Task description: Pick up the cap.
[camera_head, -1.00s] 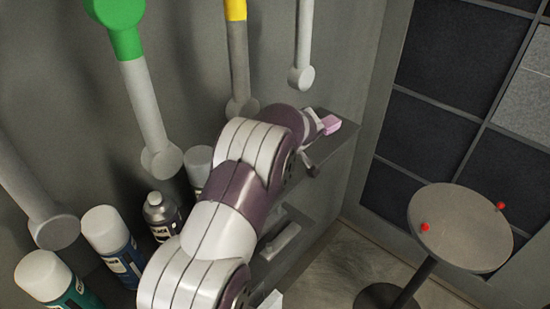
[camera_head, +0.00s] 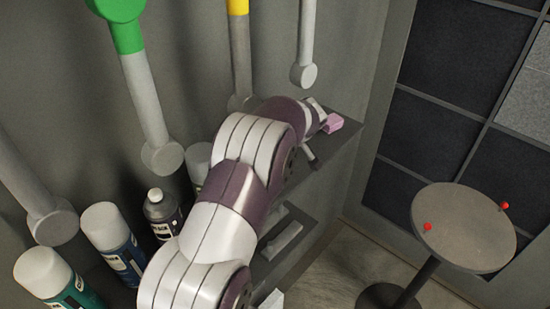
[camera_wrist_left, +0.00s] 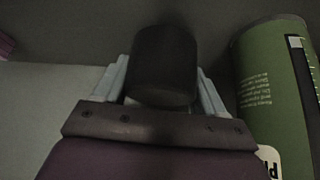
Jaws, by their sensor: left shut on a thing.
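A dark, round cap (camera_wrist_left: 165,60) sits between the two pale fingers of my left gripper (camera_wrist_left: 163,88) in the left wrist view. The gripper is shut on it, with one finger on each side. In the head view my left arm reaches from the bottom middle to a shelf at the back. My arm hides most of the gripper there, and I cannot make out the cap clearly. My right gripper is in neither view.
A green can (camera_wrist_left: 272,92) stands close to the right of the gripper. A pink block (camera_head: 334,123) lies on the shelf (camera_head: 338,142). Spray cans (camera_head: 112,240) stand at lower left beneath hanging rods (camera_head: 150,115). A round table (camera_head: 465,240) is at right.

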